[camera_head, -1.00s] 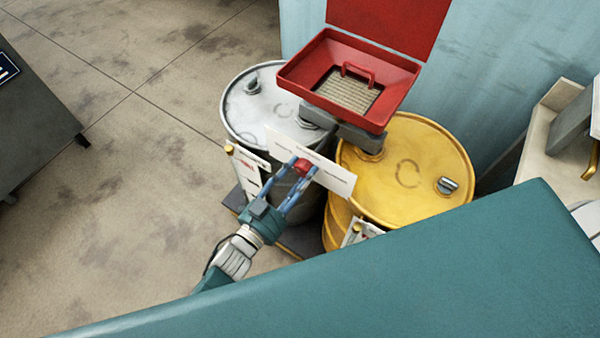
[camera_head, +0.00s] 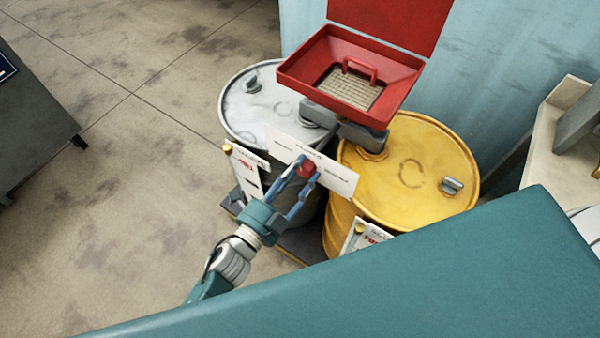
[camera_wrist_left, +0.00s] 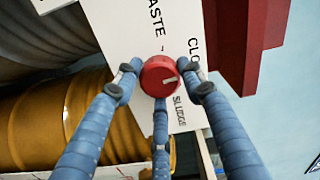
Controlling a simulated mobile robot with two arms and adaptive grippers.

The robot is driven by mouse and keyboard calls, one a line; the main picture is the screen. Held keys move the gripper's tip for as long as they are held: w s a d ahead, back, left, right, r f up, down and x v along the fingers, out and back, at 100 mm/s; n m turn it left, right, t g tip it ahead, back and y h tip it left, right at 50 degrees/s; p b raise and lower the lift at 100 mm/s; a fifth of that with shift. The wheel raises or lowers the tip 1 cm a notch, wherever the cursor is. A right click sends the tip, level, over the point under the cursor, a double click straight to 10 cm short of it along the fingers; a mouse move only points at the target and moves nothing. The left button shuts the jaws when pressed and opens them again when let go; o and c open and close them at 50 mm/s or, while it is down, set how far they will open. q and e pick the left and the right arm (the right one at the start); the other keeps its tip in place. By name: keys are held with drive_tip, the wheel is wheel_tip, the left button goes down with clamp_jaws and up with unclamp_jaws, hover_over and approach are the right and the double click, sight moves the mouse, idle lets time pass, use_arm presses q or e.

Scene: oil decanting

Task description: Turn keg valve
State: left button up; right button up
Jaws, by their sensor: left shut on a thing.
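The valve's red round knob (camera_head: 308,168) sits on a white labelled plate (camera_head: 338,178) in front of the drums, below the red funnel. My left gripper (camera_head: 301,177) has its blue fingers shut around the knob. In the left wrist view the knob (camera_wrist_left: 160,77) sits between the fingertips, and its white mark points right. The plate (camera_wrist_left: 130,25) there carries the words "WASTE", "SLUDGE" and a partly hidden "CLO". A silver drum (camera_head: 245,120) stands left and a yellow drum (camera_head: 415,175) right. My right gripper is not in view.
The open red funnel (camera_head: 400,75) sits above the drums against a blue wall (camera_head: 490,60). Tags hang at the drums, one on the left (camera_head: 243,170) and one on the right (camera_head: 362,238). A dark cabinet (camera_head: 35,125) stands at left. Floor between is clear.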

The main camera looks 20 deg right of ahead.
use_arm(q)
drive_tip(key=shift+s+d+r+m, duration=0.15)
drive_tip(key=shift+d+r+m, duration=0.1)
drive_tip(key=shift+m, duration=0.35)
drive_tip(key=o, duration=1.2)
drive_tip(key=shift+f, duration=0.1)
drive_tip(key=shift+s+a+f, duration=0.15)
drive_tip(key=shift+s+a, duration=0.05)
drive_tip(key=shift+a, duration=0.25)
drive_tip(key=v, duration=1.1)
drive_tip(key=shift+s, duration=0.15)
